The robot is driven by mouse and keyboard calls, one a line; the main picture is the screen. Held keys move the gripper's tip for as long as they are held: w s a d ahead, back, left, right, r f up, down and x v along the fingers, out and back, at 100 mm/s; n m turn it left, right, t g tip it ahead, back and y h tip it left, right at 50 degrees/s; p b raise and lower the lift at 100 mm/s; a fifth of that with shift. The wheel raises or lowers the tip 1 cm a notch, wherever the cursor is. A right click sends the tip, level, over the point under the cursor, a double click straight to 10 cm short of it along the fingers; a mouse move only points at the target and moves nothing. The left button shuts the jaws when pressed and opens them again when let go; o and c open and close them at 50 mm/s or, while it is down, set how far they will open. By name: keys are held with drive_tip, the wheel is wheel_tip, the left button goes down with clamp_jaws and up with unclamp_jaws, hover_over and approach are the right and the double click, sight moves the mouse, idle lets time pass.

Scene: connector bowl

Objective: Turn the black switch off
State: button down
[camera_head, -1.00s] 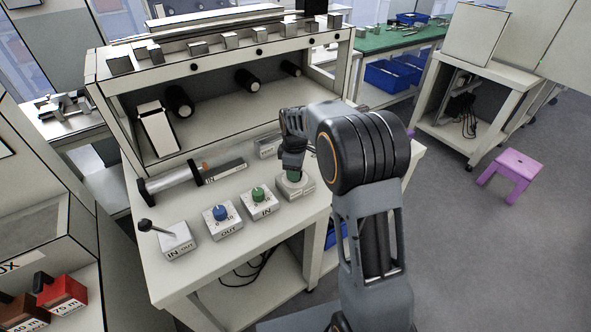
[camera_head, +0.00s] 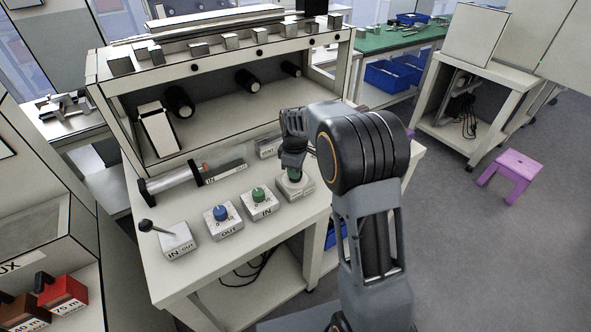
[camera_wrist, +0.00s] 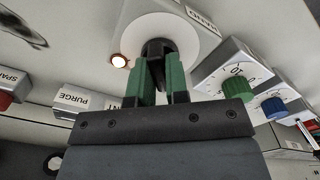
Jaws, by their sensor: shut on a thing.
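The black switch (camera_wrist: 156,46) is a dark knob in the middle of a round white plate (camera_wrist: 185,38), near the top of the wrist view. My gripper (camera_wrist: 160,68) has green fingers, one on each side of the knob, and is shut on it. In the head view my gripper (camera_head: 294,174) points down at the rightmost of a row of control boxes (camera_head: 299,190) on the bench. There the gripper mostly hides the switch. A small lamp (camera_wrist: 118,61) beside the plate glows white. The knob's exact angle is hard to read behind the fingers.
A green-knob box (camera_head: 259,199) and a blue-knob box (camera_head: 222,217) stand to the left, then a lever box (camera_head: 176,242). A PURGE-labelled block (camera_wrist: 78,101) lies near the fingers in the wrist view. A shelf (camera_head: 225,66) rises behind the bench.

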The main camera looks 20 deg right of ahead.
drive_tip(key=m, duration=0.3)
drive_tip(key=shift+m+p, duration=0.4)
drive_tip(key=shift+m, duration=2)
drive_tip(key=c, duration=1.1)
unclamp_jaws()
wheel_tip(320, 180, up, 14)
drive_tip(key=shift+f+p, duration=0.1)
drive_tip(key=shift+p, duration=0.5)
